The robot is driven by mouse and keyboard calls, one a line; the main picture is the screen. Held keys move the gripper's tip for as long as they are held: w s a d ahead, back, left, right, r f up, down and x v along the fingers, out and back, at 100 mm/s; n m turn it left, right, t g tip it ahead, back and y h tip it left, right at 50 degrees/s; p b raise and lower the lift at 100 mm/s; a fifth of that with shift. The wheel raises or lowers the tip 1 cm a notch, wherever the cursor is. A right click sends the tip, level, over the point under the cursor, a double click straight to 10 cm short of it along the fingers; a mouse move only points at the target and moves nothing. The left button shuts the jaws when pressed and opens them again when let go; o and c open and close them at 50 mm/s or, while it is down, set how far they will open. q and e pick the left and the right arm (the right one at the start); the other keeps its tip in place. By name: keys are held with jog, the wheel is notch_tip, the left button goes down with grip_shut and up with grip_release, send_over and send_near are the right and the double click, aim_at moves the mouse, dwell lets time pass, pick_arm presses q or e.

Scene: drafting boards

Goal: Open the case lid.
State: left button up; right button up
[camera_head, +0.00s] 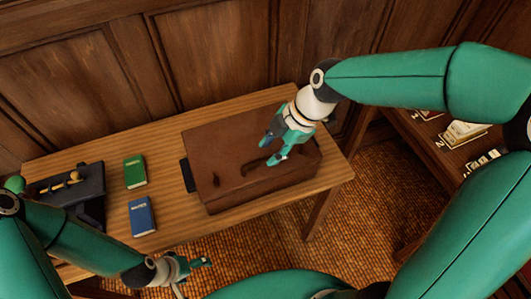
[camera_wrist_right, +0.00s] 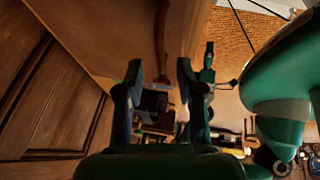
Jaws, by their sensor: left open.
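A brown case (camera_head: 225,145) lies on the wooden table with its lid shut. My left gripper (camera_head: 204,263) is open and empty, in front of the table's near edge.
A green book (camera_head: 134,171) and a blue book (camera_head: 142,215) lie left of the case. A dark holder (camera_head: 75,187) with small yellowish pieces stands at the table's left end. A panelled wall (camera_head: 205,50) is behind. Another surface with cards (camera_head: 463,132) is at right.

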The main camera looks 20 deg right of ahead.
aim_at(263, 159)
jog(key=shift+x, duration=1.65)
grip_shut()
